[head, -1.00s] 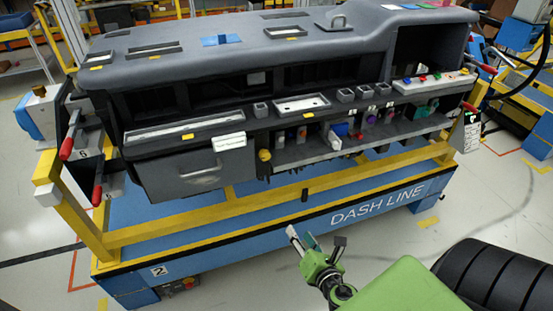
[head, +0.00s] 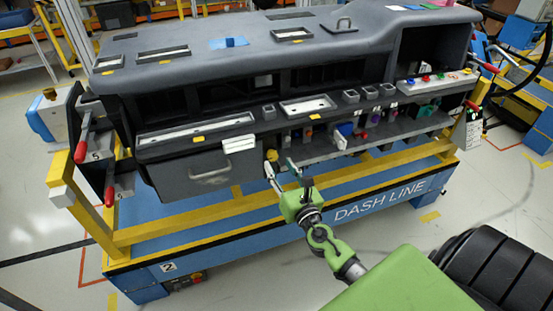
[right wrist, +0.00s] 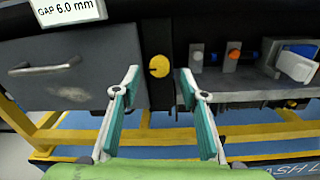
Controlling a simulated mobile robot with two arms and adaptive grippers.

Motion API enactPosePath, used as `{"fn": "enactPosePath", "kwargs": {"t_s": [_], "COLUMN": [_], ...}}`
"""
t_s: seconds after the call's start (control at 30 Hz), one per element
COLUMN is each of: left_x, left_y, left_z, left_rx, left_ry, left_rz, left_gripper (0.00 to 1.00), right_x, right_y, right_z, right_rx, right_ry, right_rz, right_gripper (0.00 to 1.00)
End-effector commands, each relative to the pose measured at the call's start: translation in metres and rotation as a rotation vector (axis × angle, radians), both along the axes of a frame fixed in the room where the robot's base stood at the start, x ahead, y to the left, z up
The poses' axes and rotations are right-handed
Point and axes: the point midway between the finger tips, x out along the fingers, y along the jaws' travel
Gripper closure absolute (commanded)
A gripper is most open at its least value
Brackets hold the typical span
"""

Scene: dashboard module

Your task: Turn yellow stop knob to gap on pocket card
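The yellow stop knob (right wrist: 158,66) is a round disc with a small notch, on a dark upright post in the right wrist view. In the head view the knob (head: 271,155) shows just beyond the right fingertips. The white pocket card (right wrist: 68,10) reads "GAP 6.0 mm" at the upper left of the right wrist view. My right gripper (right wrist: 155,78) is open and empty, its two fingers apart on either side of the knob's line and apparently short of it. It also shows in the head view (head: 280,168). My left gripper is not in view.
A grey drawer (right wrist: 70,72) with a handle lies left of the knob. A yellow rail (right wrist: 255,130) runs below.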

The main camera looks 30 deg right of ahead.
Motion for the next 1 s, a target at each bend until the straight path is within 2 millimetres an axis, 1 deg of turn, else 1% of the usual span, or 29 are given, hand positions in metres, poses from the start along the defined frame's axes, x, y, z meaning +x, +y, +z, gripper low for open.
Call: {"fn": "enactPosePath", "kwargs": {"t_s": [0.03,0.2,0.33,0.57,0.6,0.67,0.7,0.73,1.0], "left_x": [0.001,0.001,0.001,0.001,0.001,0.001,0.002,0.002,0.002], "left_y": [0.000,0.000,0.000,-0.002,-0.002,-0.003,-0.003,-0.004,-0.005], "left_z": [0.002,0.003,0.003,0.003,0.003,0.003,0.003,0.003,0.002], "left_rx": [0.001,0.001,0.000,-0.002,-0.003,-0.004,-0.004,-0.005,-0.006], "left_ry": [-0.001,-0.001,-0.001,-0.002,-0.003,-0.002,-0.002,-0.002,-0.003], "left_rz": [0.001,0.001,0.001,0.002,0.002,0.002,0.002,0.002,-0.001], "left_gripper": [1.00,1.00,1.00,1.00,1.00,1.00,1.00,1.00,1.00], "right_x": [0.009,0.025,0.030,0.030,0.030,0.030,0.030,0.030,0.030], "right_y": [-0.002,-0.005,-0.006,-0.006,-0.006,-0.006,-0.006,-0.006,-0.006], "right_z": [0.002,0.000,0.000,0.000,0.000,0.000,0.000,0.000,-0.001], "right_rx": [0.001,0.000,0.000,0.001,0.001,0.001,0.001,0.001,0.010], "right_ry": [-0.002,0.000,0.001,0.001,0.001,0.001,0.001,0.001,-0.002], "right_rz": [0.000,0.001,0.001,0.001,0.001,0.001,0.001,0.001,0.001], "right_gripper": [0.60,0.60,0.60,0.60,0.66,0.81,0.92,0.99,0.99]}}
